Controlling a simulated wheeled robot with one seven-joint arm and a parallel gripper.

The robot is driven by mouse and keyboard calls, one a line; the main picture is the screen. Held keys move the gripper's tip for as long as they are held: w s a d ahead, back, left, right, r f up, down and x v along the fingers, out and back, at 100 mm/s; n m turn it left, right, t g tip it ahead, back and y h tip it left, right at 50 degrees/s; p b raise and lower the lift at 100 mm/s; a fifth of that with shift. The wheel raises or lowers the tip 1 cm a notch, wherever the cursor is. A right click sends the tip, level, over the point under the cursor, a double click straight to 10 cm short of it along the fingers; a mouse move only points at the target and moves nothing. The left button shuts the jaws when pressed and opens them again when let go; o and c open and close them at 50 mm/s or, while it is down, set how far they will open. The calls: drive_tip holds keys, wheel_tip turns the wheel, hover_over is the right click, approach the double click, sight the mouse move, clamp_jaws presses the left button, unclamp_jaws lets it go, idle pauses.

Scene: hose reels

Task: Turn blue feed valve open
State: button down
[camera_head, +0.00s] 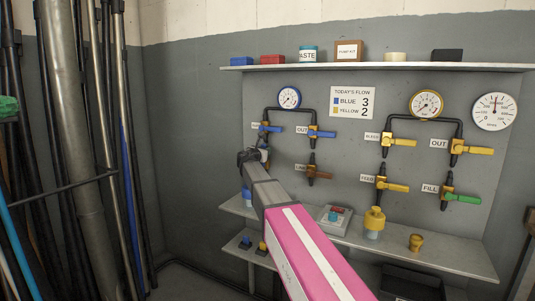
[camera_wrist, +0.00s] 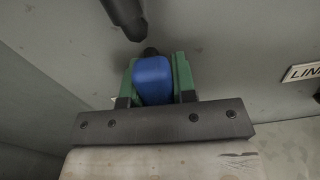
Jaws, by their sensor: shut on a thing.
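My gripper (camera_wrist: 157,85) has green fingers on both sides of a blue lever (camera_wrist: 152,80), shut on it. A dark pipe end (camera_wrist: 124,16) sits just above the lever. This lever is left of a label reading "LIN" (camera_wrist: 301,72), on the lower left of the blue group, where the blue feed valve would sit. In the head view my gripper (camera_head: 253,157) covers that spot, so the valve's body and own label are hidden. I cannot tell how far the lever is turned.
Nearby are an upper blue lever (camera_head: 270,128), the blue OUT lever (camera_head: 322,134) and the brown LINE lever (camera_head: 320,175). Yellow-side valves (camera_head: 398,142) are further right. A shelf (camera_head: 400,66) runs above and a ledge (camera_head: 410,249) below. Poles (camera_head: 80,130) stand at left.

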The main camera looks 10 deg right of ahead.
drive_tip(key=shift+w+a+n, duration=0.2)
drive_tip(key=shift+a+n, duration=0.15)
drive_tip(key=shift+n, duration=0.25)
drive_tip(key=c, duration=0.9)
unclamp_jaws()
drive_tip(key=v, duration=1)
drive_tip(key=shift+s+a, duration=0.25)
drive_tip(key=shift+s, duration=0.05)
